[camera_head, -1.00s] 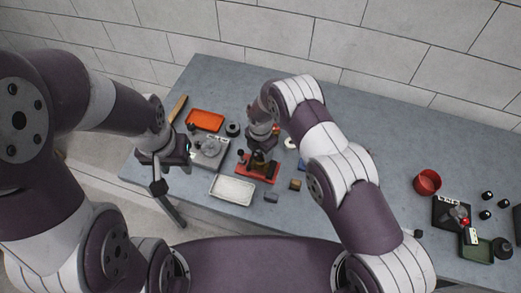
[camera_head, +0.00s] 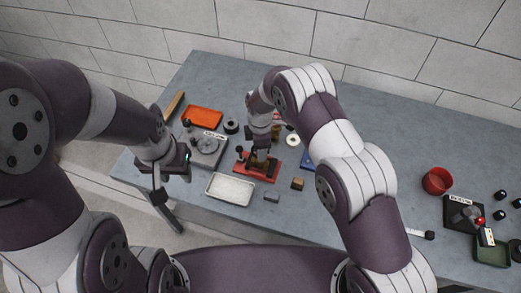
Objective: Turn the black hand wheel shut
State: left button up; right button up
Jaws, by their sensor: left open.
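A red base (camera_head: 243,170) with a small brass-coloured fitting stands on the table in front of me. My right gripper (camera_head: 261,155) points down over it, largely hidden by its own wrist; whether it touches the fitting or is open cannot be told. A black wheel-like round piece (camera_head: 231,126) lies behind the red base, apart from both grippers; I cannot be sure it is the hand wheel. My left gripper (camera_head: 160,190) is open and empty at the table's left front edge, left of a grey disc (camera_head: 207,146) on a plate.
An orange tray (camera_head: 202,117) lies at the back left and a white tray (camera_head: 230,189) at the front. Small blocks (camera_head: 297,184) lie right of the red base. A red bowl (camera_head: 437,181) and a dark green tray (camera_head: 491,251) stand at the right. The back middle is clear.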

jog(key=m+b, duration=0.2)
jog(key=m, duration=0.1)
jog(key=shift+w+m, duration=0.1)
jog(key=shift+m, duration=0.3)
jog(key=m+b, duration=0.2)
jog(key=m, duration=0.1)
jog(key=m+b, duration=0.1)
jog(key=m, duration=0.3)
jog(key=m+b, duration=0.1)
jog(key=m, duration=0.2)
jog(key=shift+m, duration=0.4)
jog(key=m+b, duration=0.1)
jog(key=m, duration=0.3)
jog(key=shift+m, duration=0.3)
jog(key=m, duration=0.3)
jog(key=shift+m+b, duration=0.3)
jog(key=shift+b, duration=0.1)
jog(key=m, duration=0.4)
jog(key=shift+r, duration=0.1)
jog(key=shift+m+b, duration=0.35)
jog(key=shift+m, duration=1.75)
